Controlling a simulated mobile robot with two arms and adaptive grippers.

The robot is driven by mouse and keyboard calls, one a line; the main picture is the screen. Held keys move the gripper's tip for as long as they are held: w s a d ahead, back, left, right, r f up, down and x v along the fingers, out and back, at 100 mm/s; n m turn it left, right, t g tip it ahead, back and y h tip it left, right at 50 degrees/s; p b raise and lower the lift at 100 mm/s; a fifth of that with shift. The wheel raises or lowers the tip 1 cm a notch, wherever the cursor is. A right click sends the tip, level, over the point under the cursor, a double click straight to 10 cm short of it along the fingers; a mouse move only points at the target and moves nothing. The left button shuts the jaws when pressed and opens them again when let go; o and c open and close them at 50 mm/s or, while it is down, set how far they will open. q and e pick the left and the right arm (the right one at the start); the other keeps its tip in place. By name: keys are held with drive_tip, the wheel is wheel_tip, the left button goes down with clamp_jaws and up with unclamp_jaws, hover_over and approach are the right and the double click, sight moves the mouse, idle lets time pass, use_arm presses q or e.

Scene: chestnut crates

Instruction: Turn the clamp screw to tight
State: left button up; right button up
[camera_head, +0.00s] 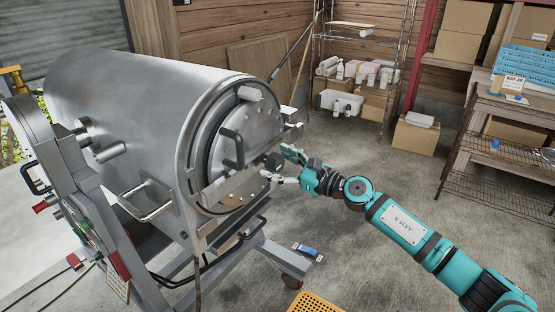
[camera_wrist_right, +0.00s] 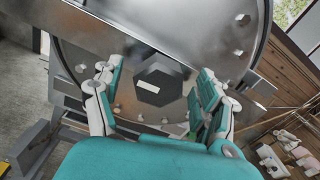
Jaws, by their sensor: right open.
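The clamp screw has a dark hexagonal knob (camera_head: 272,161) on the round end door (camera_head: 262,122) of a large steel drum (camera_head: 140,95). In the right wrist view the knob (camera_wrist_right: 160,84) is near the middle, with a small white mark on its face. My right gripper (camera_head: 279,164) is open at the door. In the wrist view its teal and white fingers (camera_wrist_right: 155,78) stand to the left and right of the knob, with visible gaps on both sides. The screw's shaft behind the knob is hidden. My left gripper is not in view.
Handles (camera_head: 233,147) and a metal bar (camera_head: 235,188) stick out on and across the door. Shelves with boxes (camera_head: 465,38) stand at the back right. Open floor lies between.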

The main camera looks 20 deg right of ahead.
drive_tip(key=shift+w+a, duration=0.1)
drive_tip(key=shift+a, duration=0.05)
drive_tip(key=c, duration=1.2)
drive_tip(key=shift+o, duration=0.2)
